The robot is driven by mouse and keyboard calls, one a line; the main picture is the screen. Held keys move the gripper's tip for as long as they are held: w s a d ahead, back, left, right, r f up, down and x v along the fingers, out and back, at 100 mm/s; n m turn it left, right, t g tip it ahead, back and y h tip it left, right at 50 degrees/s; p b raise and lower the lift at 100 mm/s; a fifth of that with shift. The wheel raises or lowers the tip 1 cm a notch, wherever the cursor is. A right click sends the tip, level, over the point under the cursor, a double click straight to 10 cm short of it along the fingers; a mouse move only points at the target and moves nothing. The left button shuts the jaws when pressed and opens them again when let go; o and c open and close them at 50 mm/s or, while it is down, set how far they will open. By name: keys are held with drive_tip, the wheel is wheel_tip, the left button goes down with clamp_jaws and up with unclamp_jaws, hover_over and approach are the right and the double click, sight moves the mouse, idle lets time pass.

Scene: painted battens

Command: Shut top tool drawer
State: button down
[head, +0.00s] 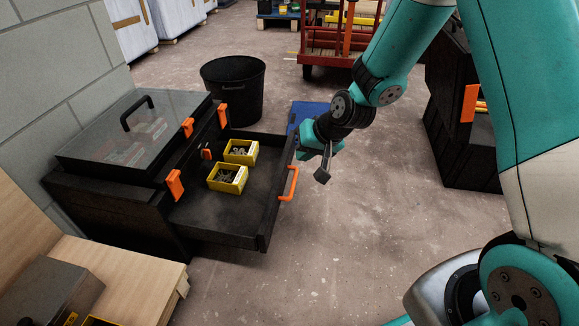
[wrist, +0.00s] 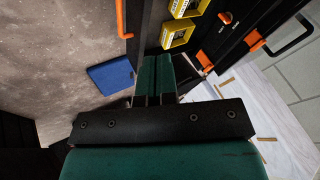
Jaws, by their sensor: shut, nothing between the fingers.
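The top drawer (head: 222,213) of a black tool chest (head: 110,212) stands pulled well out at the left of the head view. Its front carries an orange handle (head: 289,184), which also shows in the wrist view (wrist: 122,18). Two yellow bins, a rear one (head: 241,152) and a nearer one (head: 227,178), sit inside with small metal parts. My gripper (head: 305,153) is shut and empty, near the far end of the drawer front, beyond the handle. Its fingers (wrist: 157,65) are together in the wrist view. I cannot tell whether they touch the drawer.
A clear-lidded case (head: 135,130) with orange latches tops the chest. A black bin (head: 233,90) and a blue object (head: 305,113) stand on the floor behind. A wooden bench (head: 120,280) is at the near left. The floor right of the drawer is clear.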

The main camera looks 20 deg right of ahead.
drive_tip(key=w+d+f+m+t+h+p, duration=0.1)
drive_tip(key=w+d+f+m, duration=0.2)
drive_tip(key=d+f, duration=0.4)
drive_tip(key=b, duration=0.6)
approach(284, 175)
wheel_tip(284, 175, down, 5)
drive_tip(key=d, duration=0.2)
drive_tip(key=shift+w+a+t+b, duration=0.3)
drive_tip(key=shift+w+a+b, duration=0.6)
drive_tip(key=shift+a, duration=0.2)
drive_tip(key=shift+w+a+r+b, duration=0.25)
drive_tip(key=shift+w+a+b, duration=0.1)
drive_tip(key=shift+a, duration=0.3)
